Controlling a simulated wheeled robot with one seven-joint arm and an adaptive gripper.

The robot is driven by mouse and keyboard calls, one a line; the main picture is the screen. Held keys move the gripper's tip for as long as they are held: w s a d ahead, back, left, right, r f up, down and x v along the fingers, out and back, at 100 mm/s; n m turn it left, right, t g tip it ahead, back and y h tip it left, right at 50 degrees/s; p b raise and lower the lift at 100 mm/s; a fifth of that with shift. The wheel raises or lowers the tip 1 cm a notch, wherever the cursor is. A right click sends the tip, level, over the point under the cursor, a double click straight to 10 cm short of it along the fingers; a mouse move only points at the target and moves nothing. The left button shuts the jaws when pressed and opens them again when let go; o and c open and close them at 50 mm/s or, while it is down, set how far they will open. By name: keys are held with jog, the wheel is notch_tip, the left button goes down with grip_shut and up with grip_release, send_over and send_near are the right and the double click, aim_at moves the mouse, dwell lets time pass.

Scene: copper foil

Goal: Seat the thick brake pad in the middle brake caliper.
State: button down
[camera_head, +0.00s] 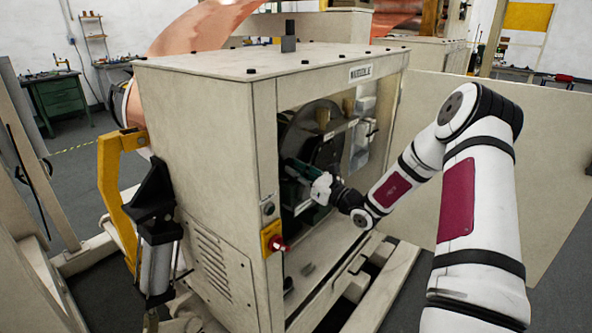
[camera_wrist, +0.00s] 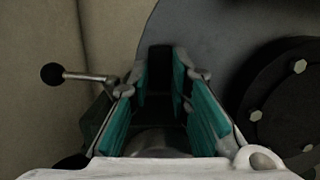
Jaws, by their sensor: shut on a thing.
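My gripper (camera_wrist: 160,90) reaches into the open cabinet and is shut on a dark block, which I take to be the thick brake pad (camera_wrist: 159,72). The block shows between the teal-lined fingers in the wrist view, in front of the grey disc (camera_wrist: 205,40). In the head view my gripper (camera_head: 300,174) is at the lower left of the disc (camera_head: 297,118), and the pad cannot be made out. A dark body beside the left finger in the wrist view may be the middle caliper. Its slot is hidden, so I cannot tell whether the pad is inside it.
A ball-ended lever (camera_wrist: 52,74) stands left of the fingers. A bolted dark hub (camera_wrist: 285,100) is close on the right. The cabinet's side wall (camera_head: 205,160) bounds the opening.

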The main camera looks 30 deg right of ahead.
jog(key=shift+f, duration=0.1)
jog(key=c, duration=1.4)
grip_release()
jog(key=shift+f, duration=0.1)
jog(key=shift+s+d+f, duration=0.1)
jog(key=shift+s+d, duration=0.2)
jog(key=shift+s, duration=0.15)
jog(key=v, duration=1)
jog(key=shift+s, duration=0.5)
